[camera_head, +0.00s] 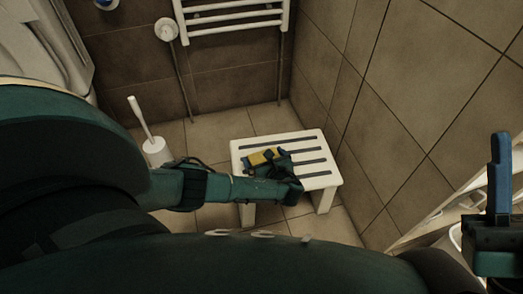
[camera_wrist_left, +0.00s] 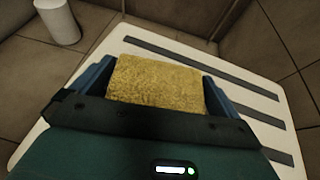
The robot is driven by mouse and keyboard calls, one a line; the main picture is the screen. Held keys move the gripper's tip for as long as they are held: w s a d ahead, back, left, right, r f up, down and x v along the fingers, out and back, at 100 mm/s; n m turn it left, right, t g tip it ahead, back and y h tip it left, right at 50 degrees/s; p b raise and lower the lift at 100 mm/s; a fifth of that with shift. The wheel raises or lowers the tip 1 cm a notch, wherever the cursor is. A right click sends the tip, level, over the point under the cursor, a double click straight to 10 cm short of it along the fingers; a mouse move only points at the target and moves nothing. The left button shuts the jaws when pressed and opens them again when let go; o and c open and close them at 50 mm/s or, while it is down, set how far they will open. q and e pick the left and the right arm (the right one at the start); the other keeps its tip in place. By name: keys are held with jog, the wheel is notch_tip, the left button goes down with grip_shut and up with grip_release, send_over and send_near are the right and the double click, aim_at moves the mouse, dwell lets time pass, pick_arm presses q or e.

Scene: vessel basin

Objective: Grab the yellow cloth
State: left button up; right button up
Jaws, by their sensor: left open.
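The yellow cloth (camera_head: 258,158) is a flat block-like piece on the white slatted stool (camera_head: 318,178). My left gripper (camera_head: 266,158) is over the stool at the cloth. In the left wrist view the cloth (camera_wrist_left: 155,80) lies between the two blue fingers of the open left gripper (camera_wrist_left: 155,88), one finger on each side. I cannot tell whether the fingers touch it. The near edge of the cloth is hidden by the gripper body. Part of my right gripper (camera_head: 500,180) shows at the right edge, with one blue finger upright and away from the stool.
A white toilet brush in its holder (camera_head: 157,151) stands on the floor left of the stool. A white towel radiator (camera_head: 235,18) hangs on the back wall. The tiled wall (camera_head: 420,110) rises close to the stool's right. Some tiled floor around the stool is bare.

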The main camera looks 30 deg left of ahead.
pick_arm(q)
jog(key=shift+c, duration=0.2)
jog(key=c, duration=0.6)
jog(key=shift+r, duration=0.15)
